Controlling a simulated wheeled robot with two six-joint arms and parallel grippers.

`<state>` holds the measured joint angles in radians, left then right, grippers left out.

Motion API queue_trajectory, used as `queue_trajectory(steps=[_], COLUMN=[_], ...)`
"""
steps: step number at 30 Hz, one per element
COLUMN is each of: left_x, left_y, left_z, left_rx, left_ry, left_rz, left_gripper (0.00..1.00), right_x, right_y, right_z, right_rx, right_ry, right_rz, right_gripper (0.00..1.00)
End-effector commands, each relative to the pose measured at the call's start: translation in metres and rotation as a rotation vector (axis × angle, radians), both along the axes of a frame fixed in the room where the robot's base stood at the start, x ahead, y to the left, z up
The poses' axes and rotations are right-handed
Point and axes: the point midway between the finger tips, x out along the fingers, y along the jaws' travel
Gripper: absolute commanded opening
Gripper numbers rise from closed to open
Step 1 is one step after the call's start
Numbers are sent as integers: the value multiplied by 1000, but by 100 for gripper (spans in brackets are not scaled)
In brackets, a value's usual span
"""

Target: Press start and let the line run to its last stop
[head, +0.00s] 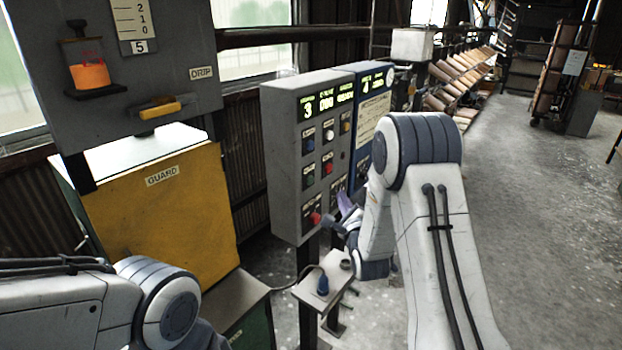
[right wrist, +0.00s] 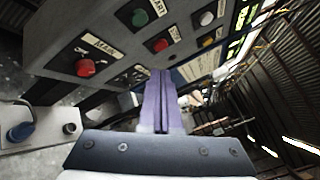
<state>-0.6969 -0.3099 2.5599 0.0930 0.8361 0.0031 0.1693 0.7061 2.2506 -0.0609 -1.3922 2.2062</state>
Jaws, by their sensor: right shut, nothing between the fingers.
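The grey control box (head: 284,150) stands upright on posts, with a lit green display on top. The green start button (right wrist: 140,17), its label partly cut off as "ART", shows in the right wrist view; in the head view it is a dark green button (head: 308,178). A red button (right wrist: 160,45) sits beside it. My right gripper (right wrist: 160,74) is shut and empty, its purple fingers pointing toward the box's lower right part. Whether the tips touch the face I cannot tell. In the head view the right gripper (head: 346,203) is partly hidden by my arm. My left gripper is out of view.
Another red button (right wrist: 85,67) sits lower on the box. A blue panel (head: 374,105) adjoins on the right. A small shelf (head: 312,290) with a blue knob is below. A yellow guard (head: 160,210) stands left. The floor to the right is open.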

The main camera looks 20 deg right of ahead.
Motion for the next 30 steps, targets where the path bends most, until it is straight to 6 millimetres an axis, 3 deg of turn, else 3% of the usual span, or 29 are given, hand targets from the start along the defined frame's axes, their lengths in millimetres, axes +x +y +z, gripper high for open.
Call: queue_trajectory(steps=[4,15,20,30], left_x=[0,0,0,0], left_y=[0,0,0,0], left_z=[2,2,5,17], left_rx=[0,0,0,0], left_ry=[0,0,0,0], left_rz=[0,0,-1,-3], left_gripper=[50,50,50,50], right_x=[-2,-1,7,44], right_y=[-16,-16,-9,21], right_z=[4,5,5,6], right_rx=[76,84,83,83], right_ry=[-69,-77,-76,-77], right_rz=[-22,-22,-20,-19], right_gripper=[0,0,0,0])
